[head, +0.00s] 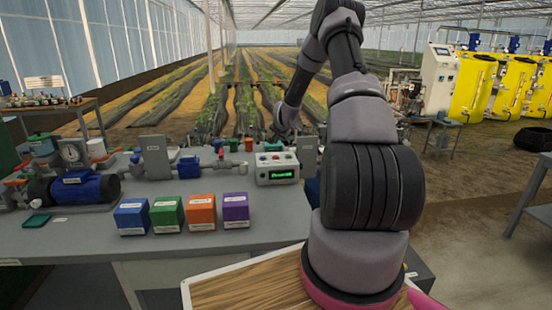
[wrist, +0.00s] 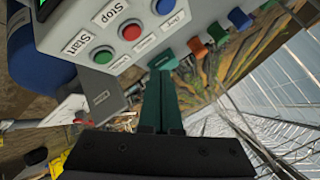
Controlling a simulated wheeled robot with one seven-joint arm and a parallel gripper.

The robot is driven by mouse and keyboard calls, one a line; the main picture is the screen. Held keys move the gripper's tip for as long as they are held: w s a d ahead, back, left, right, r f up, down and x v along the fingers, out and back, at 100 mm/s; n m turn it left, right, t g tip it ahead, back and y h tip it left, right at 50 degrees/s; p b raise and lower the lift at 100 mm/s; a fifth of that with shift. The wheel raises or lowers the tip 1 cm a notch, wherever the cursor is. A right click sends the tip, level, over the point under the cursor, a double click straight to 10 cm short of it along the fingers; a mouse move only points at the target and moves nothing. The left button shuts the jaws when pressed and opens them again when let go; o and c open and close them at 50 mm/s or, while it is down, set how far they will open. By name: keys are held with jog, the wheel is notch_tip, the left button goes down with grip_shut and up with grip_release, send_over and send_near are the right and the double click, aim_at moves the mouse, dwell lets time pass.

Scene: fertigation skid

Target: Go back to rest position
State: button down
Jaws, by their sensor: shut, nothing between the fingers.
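My gripper (wrist: 163,75) is shut and empty in the wrist view, its two dark green fingers side by side. The fingertips are close to the lower edge of a grey control box (wrist: 140,55), with a green Start button (wrist: 103,55), a red Stop button (wrist: 131,32) and a blue button (wrist: 165,6). I cannot tell whether they touch it. In the head view the control box (head: 277,170) stands on the bench with its green display lit. My arm arches up and forward there, its far end beyond the box; the fingers cannot be made out.
The grey bench (head: 80,240) holds blue (head: 132,217), green (head: 167,213), orange (head: 202,212) and purple (head: 236,209) boxes in a row. A blue pump (head: 85,188) and pipework stand behind and left. Yellow tanks (head: 472,87) are at the far right.

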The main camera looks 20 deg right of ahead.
dwell(0.6)
jog(key=s+a+r+n+y, duration=0.1)
jog(key=s+a+r+n, duration=0.1)
jog(key=s+a+r, duration=0.5)
jog(key=s+a+r+n, duration=0.1)
jog(key=s+a+r, duration=0.25)
jog(key=r, duration=0.75)
jog(key=s+a+r+n+y, duration=0.15)
jog(key=s+a+r, duration=0.3)
jog(key=r, duration=0.45)
jog(key=s+a+r, duration=0.2)
jog(key=s, duration=0.9)
jog(key=s+a+r+n+g, duration=0.1)
jog(key=s+a+r, duration=0.1)
jog(key=s, duration=0.9)
jog(key=s+a+r+n+y, duration=0.1)
jog(key=s+a+r, duration=0.1)
jog(key=s, duration=0.9)
jog(key=shift+a+r+g, duration=0.15)
jog(key=shift+r+g, duration=0.25)
jog(key=shift+r, duration=0.4)
